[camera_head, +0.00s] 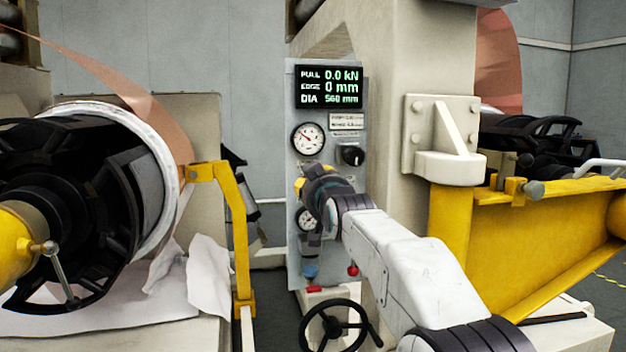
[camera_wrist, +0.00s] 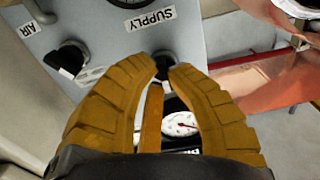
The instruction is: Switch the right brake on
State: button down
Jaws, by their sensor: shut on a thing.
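The grey control panel (camera_head: 325,85) stands in the middle of the head view. My gripper (camera_head: 302,183) is at its left part, below the upper gauge (camera_head: 308,139). In the wrist view, the orange fingers of my gripper (camera_wrist: 165,72) close around a dark knob (camera_wrist: 163,58), mostly hidden between the tips. A second black knob (camera_head: 352,154) is free on the panel's right side; a free black knob also shows in the wrist view (camera_wrist: 68,58). I cannot read a brake label at either knob, nor the held knob's setting.
A display (camera_head: 328,87) reads 0.0 kN, 0 mm and 560 mm. A lower gauge (camera_head: 306,218) is partly covered by my arm. A black handwheel (camera_head: 335,328) is below. A copper roll (camera_head: 105,170) and a yellow bracket (camera_head: 238,230) stand left, a yellow beam (camera_head: 545,235) right.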

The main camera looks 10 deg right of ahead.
jog(key=n, duration=0.6)
jog(key=shift+a+r, duration=0.1)
jog(key=shift+r, duration=0.2)
jog(key=shift+n+p, duration=0.3)
jog(key=c, duration=1.2)
grip_release()
jog(key=shift+f, duration=0.1)
jog(key=s, duration=1.2)
